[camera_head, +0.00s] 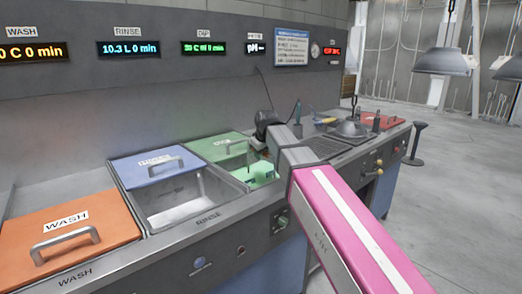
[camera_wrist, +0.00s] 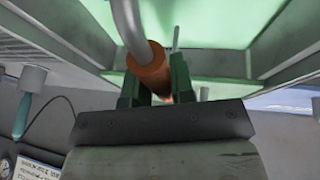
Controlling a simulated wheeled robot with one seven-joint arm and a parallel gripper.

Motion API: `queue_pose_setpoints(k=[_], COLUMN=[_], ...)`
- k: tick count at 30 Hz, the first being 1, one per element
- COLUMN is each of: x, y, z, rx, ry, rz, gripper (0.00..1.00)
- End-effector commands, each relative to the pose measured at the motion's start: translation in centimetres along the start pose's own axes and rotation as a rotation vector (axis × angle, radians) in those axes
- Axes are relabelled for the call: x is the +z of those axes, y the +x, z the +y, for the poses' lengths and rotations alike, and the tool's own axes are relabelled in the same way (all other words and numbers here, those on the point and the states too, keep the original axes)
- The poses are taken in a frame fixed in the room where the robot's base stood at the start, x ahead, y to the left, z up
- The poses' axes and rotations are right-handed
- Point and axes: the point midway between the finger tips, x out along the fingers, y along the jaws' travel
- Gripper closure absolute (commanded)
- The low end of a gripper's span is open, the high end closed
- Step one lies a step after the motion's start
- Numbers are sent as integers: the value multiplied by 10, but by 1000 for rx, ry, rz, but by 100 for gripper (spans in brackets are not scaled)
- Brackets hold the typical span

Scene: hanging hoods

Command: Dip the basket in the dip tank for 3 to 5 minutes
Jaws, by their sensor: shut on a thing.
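The dip tank shows a bright green inside (camera_head: 262,173) in the head view. Its green lid (camera_head: 215,145) is slid toward the back, leaving the front part open. In the wrist view my gripper (camera_wrist: 154,82), with dark green fingers, is shut on the orange grip (camera_wrist: 149,66) of a curved grey handle (camera_wrist: 127,28). I take this to be the basket's handle. Pale green tank surfaces (camera_wrist: 210,22) show behind it. The basket's body and its depth in the tank cannot be made out. In the head view my arm hides the gripper.
The rinse tank (camera_head: 185,203) stands open left of the dip tank, its blue lid (camera_head: 157,165) pushed back. The orange wash lid (camera_head: 70,222) is closed. A dip display (camera_head: 203,48) hangs on the wall; its minutes are hard to read. Tools stand on the counter to the right.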

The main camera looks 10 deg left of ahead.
Motion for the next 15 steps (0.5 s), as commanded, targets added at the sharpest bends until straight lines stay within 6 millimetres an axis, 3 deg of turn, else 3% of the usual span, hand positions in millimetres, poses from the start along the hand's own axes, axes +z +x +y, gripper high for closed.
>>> queue_pose_setpoints(k=[15], x=[12], y=[29], z=[-6], rx=[1], ry=[0], rz=[1], gripper=[100])
